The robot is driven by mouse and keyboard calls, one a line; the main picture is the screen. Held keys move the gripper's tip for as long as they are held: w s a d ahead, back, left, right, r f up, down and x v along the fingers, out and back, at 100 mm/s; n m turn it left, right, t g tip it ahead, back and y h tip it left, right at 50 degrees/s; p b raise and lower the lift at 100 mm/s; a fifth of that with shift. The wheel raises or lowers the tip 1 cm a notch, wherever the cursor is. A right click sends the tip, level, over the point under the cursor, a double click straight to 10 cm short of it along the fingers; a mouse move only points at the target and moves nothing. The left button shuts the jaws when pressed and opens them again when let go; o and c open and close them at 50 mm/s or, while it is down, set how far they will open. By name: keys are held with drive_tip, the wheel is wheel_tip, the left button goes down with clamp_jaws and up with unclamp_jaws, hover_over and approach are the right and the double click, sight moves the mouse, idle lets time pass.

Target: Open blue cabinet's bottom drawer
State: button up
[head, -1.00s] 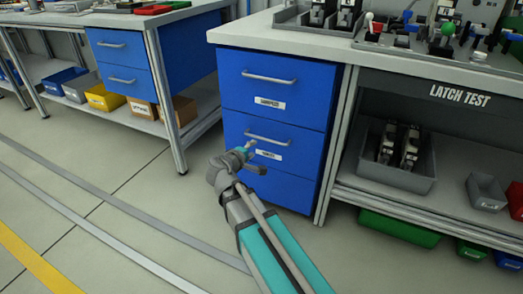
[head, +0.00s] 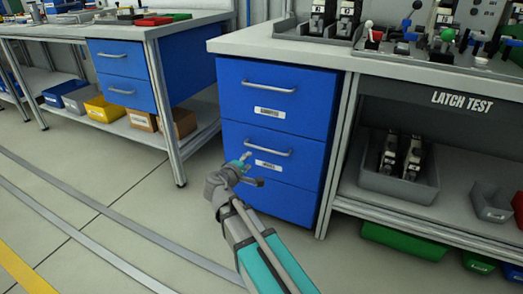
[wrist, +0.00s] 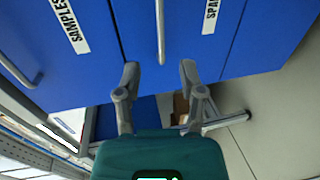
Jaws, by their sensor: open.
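The blue cabinet (head: 300,132) stands under the bench. Its upper drawer has a bar handle (head: 269,88) and a label reading SAMPLES in the wrist view (wrist: 68,24). The drawer below has a bar handle (head: 267,145) and a label (head: 268,166) that starts SPAR in the wrist view (wrist: 211,14). Both drawers look shut. A plain blue panel (head: 285,200) lies under them. My gripper (head: 251,169) is open and empty in front of the lower drawer. In the wrist view, the lower handle (wrist: 160,30) lines up between my spread fingertips (wrist: 160,72), seemingly just beyond them.
A bench marked LATCH TEST (head: 461,101) adjoins on the right, with a grey bin (head: 385,187) on its shelf. Another bench with blue drawers (head: 124,75) and coloured bins stands at the left. The floor (head: 120,190) in front is clear.

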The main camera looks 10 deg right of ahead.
sight(262, 148)
drive_tip(key=b+x, duration=0.2)
drive_tip(key=x, duration=1.1)
drive_tip(key=shift+c, duration=0.2)
clamp_jaws()
drive_tip(key=shift+a, duration=0.25)
drive_tip(key=shift+s, duration=0.1)
